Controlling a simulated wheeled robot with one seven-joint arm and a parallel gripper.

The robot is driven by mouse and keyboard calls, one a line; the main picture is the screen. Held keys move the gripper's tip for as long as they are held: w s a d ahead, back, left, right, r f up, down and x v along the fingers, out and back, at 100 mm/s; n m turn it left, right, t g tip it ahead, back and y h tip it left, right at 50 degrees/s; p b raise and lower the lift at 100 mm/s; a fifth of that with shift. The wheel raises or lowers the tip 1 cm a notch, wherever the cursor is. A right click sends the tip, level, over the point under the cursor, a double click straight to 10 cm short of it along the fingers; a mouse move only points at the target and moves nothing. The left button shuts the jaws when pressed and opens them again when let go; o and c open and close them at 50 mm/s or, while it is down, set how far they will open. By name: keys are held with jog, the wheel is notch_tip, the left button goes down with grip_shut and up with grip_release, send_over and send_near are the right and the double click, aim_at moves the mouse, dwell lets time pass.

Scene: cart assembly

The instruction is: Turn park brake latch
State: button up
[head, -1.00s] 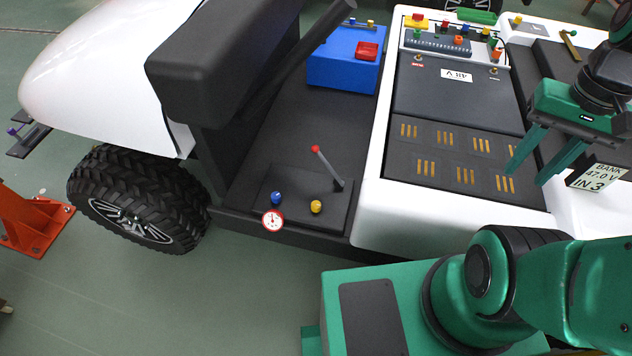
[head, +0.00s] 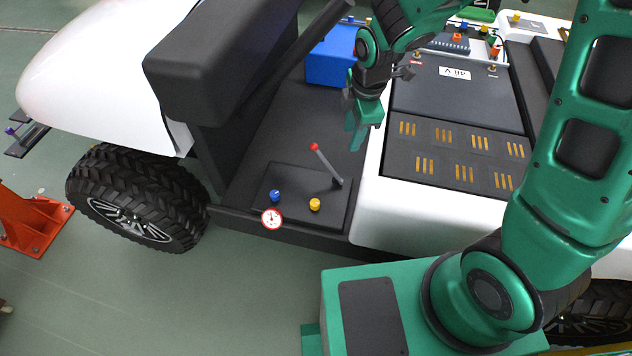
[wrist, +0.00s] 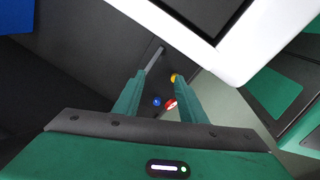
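A floor panel (head: 290,184) on the cart carries a grey lever with a red tip (head: 327,165), a blue knob (head: 275,195), a yellow knob (head: 315,204) and a round red-rimmed gauge (head: 271,219). I cannot tell which part is the park brake latch. My gripper (head: 356,137) hangs above the cart floor, up and right of the lever, touching none of these. In the wrist view my fingers (wrist: 159,80) are apart and empty. There the lever rod (wrist: 154,58), blue knob (wrist: 157,102), yellow knob (wrist: 174,78) and gauge (wrist: 171,104) show; the lever's red tip is hidden.
The black seat (head: 205,65) and a slanted dark post (head: 291,72) stand left of my gripper. A blue box (head: 329,58) is behind it. The white body edge (head: 400,207) and dark battery bay (head: 450,92) lie to the right. Space above the floor panel is clear.

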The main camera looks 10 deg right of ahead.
jog(key=a+f+n, duration=0.4)
jog(key=f+n, duration=0.1)
jog(key=f, duration=0.2)
jog(key=n+g, duration=0.2)
jog(key=n, duration=0.6)
send_over(315, 202)
notch_tip(315, 202, down, 9)
jog(key=shift+f+h, duration=0.3)
jog(key=shift+f, duration=0.1)
notch_tip(315, 202, down, 8)
jog(key=shift+s, duration=0.1)
jog(key=shift+f, duration=0.15)
jog(key=c, duration=0.6)
